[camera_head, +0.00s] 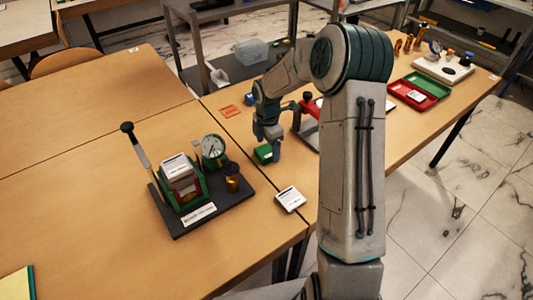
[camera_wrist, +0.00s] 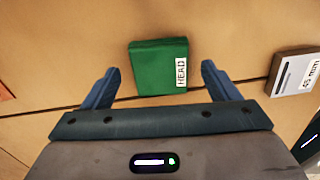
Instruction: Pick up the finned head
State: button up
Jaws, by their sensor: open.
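A green block (camera_wrist: 150,68) with a white label reading HEAD lies on the wooden table. It also shows in the head view as a small green block (camera_head: 263,154) just left of my gripper's end. No fins can be made out on it. My gripper (camera_wrist: 159,72) is open in the wrist view, with one blue finger on each side of the block's near part. I see no contact between fingers and block. In the head view my gripper (camera_head: 271,143) points down beside the block, and its fingers are partly hard to make out.
A black-based rig (camera_head: 222,205) with a lever, dial and green frame stands left. A white-labelled block (camera_head: 290,199) lies near the table edge; it shows in the wrist view (camera_wrist: 292,73). An orange piece (camera_head: 231,112) lies behind. Green and red trays (camera_head: 413,96) are at right.

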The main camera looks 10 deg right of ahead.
jog(key=shift+f, duration=0.75)
jog(key=c, duration=1.2)
jog(key=shift+r, duration=0.15)
